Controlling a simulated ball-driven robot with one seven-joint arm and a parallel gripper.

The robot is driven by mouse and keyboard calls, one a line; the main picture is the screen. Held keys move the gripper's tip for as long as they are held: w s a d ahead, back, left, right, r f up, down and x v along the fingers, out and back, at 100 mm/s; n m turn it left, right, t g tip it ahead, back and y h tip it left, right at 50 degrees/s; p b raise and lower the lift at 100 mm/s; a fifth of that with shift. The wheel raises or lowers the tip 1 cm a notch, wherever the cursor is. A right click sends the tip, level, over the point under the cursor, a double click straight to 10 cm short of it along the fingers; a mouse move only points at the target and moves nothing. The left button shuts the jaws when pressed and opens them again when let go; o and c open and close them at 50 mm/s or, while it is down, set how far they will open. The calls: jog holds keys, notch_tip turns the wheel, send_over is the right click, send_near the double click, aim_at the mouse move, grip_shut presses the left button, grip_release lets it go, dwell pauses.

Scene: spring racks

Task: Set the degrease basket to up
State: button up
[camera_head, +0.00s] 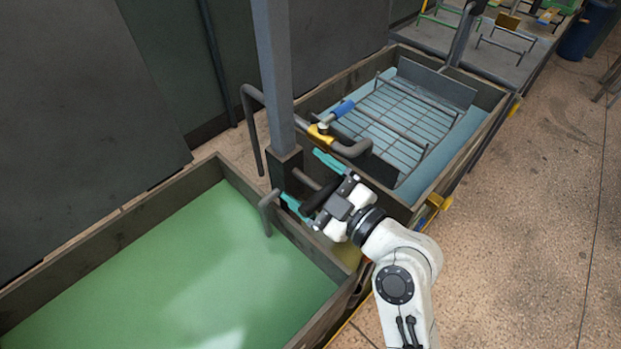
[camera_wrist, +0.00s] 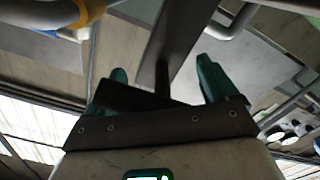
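My gripper (camera_head: 303,178) is beside the dark post between the two tanks. Its two teal fingers stand apart, one on each side of a lever with a black grip (camera_head: 317,196) and a grey rod reaching the post. In the wrist view, my gripper (camera_wrist: 166,80) shows a wide gap, with the dark lever bar (camera_wrist: 166,82) between the fingers. I see no clear contact on both sides. A wire basket (camera_head: 393,120) lies in the right tank, level with or just above the pale blue liquid. No label shows which basket is the degrease one.
The left tank (camera_head: 120,208) holds green liquid; no basket shows in it. A pipe with a yellow valve (camera_head: 319,131) and blue handle (camera_head: 343,108) crosses near the post (camera_head: 272,75). The right floor (camera_head: 560,190) is clear. A blue bin (camera_head: 583,35) stands far back.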

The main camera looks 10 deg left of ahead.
jog(key=c, duration=1)
notch_tip(320, 180, up, 17)
jog(key=p, duration=0.6)
jog(key=shift+f, duration=0.15)
jog(key=o, duration=1.3)
jog(key=shift+s, duration=0.1)
